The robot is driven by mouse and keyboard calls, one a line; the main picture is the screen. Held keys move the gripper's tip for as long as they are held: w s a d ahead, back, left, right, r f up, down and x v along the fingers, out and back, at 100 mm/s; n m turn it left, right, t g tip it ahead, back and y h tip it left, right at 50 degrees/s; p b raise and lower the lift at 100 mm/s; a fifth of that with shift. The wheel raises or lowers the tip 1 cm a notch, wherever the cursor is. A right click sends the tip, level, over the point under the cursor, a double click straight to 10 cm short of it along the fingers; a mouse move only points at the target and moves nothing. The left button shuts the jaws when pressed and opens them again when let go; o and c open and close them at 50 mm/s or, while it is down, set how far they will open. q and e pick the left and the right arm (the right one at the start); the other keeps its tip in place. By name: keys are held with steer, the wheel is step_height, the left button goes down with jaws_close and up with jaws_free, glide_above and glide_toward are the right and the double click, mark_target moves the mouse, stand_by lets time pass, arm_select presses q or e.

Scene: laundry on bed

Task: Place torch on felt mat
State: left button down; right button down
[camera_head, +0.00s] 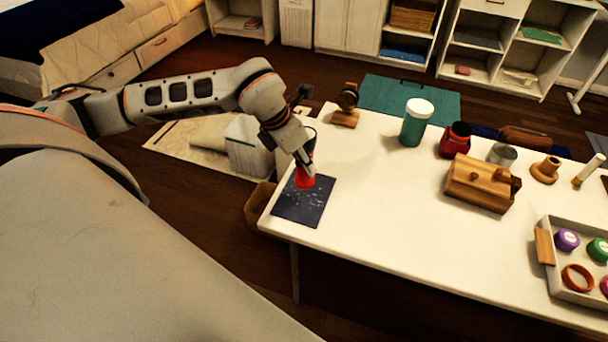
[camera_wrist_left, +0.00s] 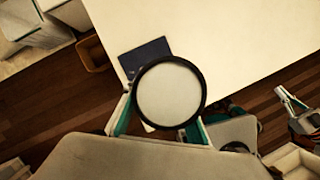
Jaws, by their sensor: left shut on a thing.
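The torch (camera_head: 305,179) shows as a red piece under my left gripper (camera_head: 305,165) in the head view, over the upper part of the dark felt mat (camera_head: 300,211). The mat is speckled and lies at the table's near left corner. My left gripper is shut on the torch. In the left wrist view the torch's round pale end with a dark rim (camera_wrist_left: 169,94) fills the space between the fingers and covers part of the mat (camera_wrist_left: 144,54). I cannot tell whether the torch touches the mat. What looks like my right gripper (camera_wrist_left: 296,108) is small at the wrist view's right edge.
The white table (camera_head: 390,215) is clear just right of the mat. Farther along stand a teal jar (camera_head: 415,123), a red container (camera_head: 455,139), a wooden box (camera_head: 481,183) and a tray (camera_head: 556,276) of small items. A wooden stand (camera_head: 346,105) is at the back left.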

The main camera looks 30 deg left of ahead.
mark_target(304, 174)
arm_select(q)
steer(key=shift+f, duration=2.55)
steer(key=shift+f, duration=0.1)
steer(key=c, duration=1.6)
jaws_free()
steer(key=shift+r, duration=0.25)
steer(key=v, duration=1.1)
steer(key=shift+s+a+r, duration=0.1)
steer(key=shift+s+r, duration=0.15)
steer(key=shift+r, duration=0.05)
